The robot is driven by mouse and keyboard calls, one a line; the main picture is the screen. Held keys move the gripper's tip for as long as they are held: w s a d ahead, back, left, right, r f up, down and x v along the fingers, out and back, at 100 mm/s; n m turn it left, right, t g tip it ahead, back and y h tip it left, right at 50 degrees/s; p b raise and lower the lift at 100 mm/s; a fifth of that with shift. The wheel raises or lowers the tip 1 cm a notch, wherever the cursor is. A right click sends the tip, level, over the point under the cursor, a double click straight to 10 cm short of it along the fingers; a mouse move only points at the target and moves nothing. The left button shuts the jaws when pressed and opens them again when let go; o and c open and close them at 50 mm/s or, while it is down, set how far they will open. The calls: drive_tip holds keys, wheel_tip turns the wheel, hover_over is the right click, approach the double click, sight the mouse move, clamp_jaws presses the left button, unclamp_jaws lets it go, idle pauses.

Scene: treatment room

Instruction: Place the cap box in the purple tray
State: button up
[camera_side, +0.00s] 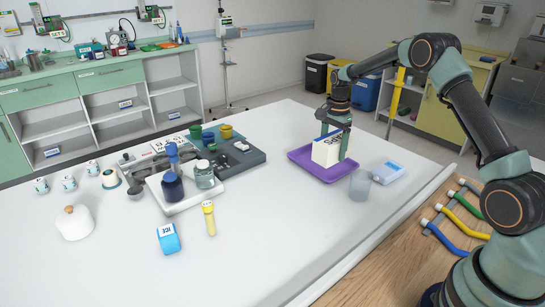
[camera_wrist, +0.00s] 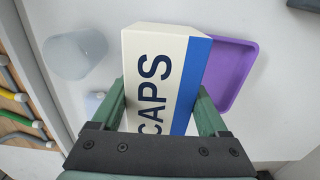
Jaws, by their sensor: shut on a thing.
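The purple tray (camera_side: 321,176) lies on the white table, under the box in the side view. In the wrist view the tray (camera_wrist: 235,75) shows to the right of the box, which hides its left part. I cannot tell whether the box touches the tray floor.
A clear cup (camera_side: 360,187) and a white-and-blue pack (camera_side: 388,173) stand close right of the tray. A grey organizer (camera_side: 240,158) with cups is to the left. The table's front middle is clear.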

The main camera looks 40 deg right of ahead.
drive_tip(key=shift+f, duration=2)
drive_tip(key=shift+f, duration=0.1)
drive_tip(key=shift+f, duration=0.25)
drive_tip(key=o, duration=1.3)
drive_tip(key=shift+o, duration=0.2)
